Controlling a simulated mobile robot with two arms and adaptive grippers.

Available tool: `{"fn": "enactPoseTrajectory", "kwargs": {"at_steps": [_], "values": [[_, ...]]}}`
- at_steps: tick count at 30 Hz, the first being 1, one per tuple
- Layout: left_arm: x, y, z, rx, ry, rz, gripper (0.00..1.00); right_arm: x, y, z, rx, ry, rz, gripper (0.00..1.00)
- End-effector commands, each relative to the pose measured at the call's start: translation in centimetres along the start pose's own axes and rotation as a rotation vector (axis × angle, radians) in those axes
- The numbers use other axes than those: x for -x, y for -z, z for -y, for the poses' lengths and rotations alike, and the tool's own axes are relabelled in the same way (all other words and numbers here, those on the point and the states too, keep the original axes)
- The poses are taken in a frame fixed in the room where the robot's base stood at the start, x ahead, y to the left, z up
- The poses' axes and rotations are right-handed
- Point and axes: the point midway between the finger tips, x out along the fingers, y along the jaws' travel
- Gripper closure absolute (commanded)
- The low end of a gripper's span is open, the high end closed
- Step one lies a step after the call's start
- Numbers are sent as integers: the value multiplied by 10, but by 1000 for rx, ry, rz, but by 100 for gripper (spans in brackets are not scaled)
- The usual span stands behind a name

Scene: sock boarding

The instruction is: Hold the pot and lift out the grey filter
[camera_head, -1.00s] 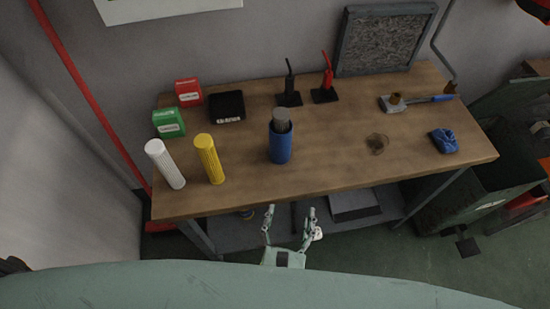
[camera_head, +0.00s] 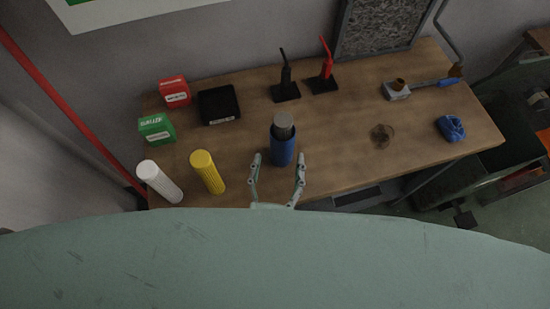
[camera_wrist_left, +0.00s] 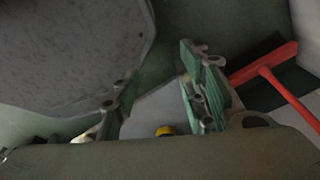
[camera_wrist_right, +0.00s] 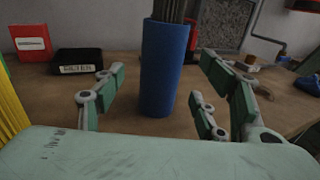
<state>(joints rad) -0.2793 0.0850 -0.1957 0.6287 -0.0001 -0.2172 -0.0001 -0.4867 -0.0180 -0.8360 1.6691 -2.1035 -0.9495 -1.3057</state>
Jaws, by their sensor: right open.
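A blue cylindrical pot (camera_head: 283,153) stands upright near the middle of the workbench. The grey filter (camera_head: 284,122) sits in it with its top sticking out above the rim. The pot also shows upright in the right wrist view (camera_wrist_right: 165,70), with the dark ribbed filter (camera_wrist_right: 174,10) cut off at the top. My right gripper (camera_head: 278,157) is open at the bench's front side, its fingers spread to either side of the pot's line, apart from it. My left gripper (camera_wrist_left: 160,82) shows only in its wrist view, fingers apart and empty, away from the pot.
A yellow filter (camera_head: 208,173) and a white filter (camera_head: 160,182) stand left of the pot. Green (camera_head: 156,129), red (camera_head: 174,92) and black boxes (camera_head: 219,105) are behind them.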

Motion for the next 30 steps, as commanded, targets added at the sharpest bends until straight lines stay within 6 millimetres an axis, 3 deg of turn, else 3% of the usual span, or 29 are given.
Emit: {"fn": "enactPoseTrajectory", "kwargs": {"at_steps": [6, 10, 16, 24, 30], "values": [[13, -30, -9, -3, -11, 46, 60, -35, -3, 0, 0, 1, 2, 35], [18, -39, -15, -4, -18, 59, 60, -53, -2, 0, 0, 1, 1, 35], [20, -28, -14, -4, -17, 44, 60, -68, -1, 1, -1, 1, -1, 35], [19, -6, -10, -1, -12, 11, 60, -69, 0, 0, -1, 1, -1, 35], [19, -13, -8, 0, -10, 21, 60, -69, 0, 0, -1, 0, -1, 51]]}}
